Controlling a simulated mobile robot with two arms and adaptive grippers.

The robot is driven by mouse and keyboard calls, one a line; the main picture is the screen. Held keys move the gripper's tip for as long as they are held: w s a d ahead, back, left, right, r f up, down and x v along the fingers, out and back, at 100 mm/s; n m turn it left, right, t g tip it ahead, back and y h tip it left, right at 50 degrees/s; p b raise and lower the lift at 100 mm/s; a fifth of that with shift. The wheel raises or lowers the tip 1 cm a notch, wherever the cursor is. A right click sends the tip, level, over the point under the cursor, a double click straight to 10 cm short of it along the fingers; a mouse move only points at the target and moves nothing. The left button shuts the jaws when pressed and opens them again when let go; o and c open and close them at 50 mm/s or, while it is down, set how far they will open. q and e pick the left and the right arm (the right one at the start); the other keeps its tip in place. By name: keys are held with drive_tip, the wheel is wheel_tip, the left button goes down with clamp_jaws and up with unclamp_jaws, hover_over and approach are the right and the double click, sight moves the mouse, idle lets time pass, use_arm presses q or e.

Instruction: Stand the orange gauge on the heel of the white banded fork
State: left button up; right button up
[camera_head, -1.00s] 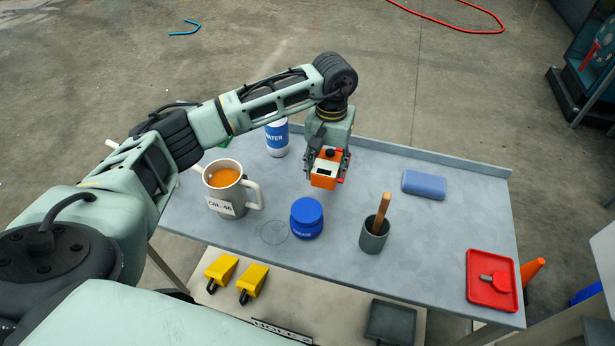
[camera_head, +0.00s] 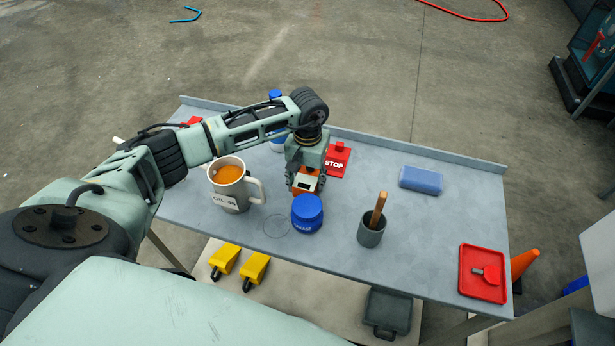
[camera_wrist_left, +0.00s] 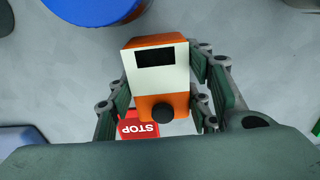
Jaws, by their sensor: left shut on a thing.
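The orange gauge (camera_head: 303,187), a small box with a white face and dark display, is in my left gripper (camera_head: 305,178), above the table behind the blue jar. In the left wrist view the gauge (camera_wrist_left: 181,52) sits between the fingers, with its black knob toward the wrist. My left gripper (camera_wrist_left: 165,92) is shut on its sides. I cannot make out a white banded fork in either view. My right gripper is not in view.
The blue jar (camera_head: 307,212) is just in front of the gauge, and a mug (camera_head: 229,190) of orange liquid stands left. A red STOP block (camera_head: 338,160) is behind right. A grey cup (camera_head: 371,231), blue block (camera_head: 421,180) and red tray (camera_head: 482,292) are farther right.

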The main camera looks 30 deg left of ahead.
use_arm(q)
drive_tip(key=shift+f, duration=0.15)
drive_tip(key=o, duration=1.4)
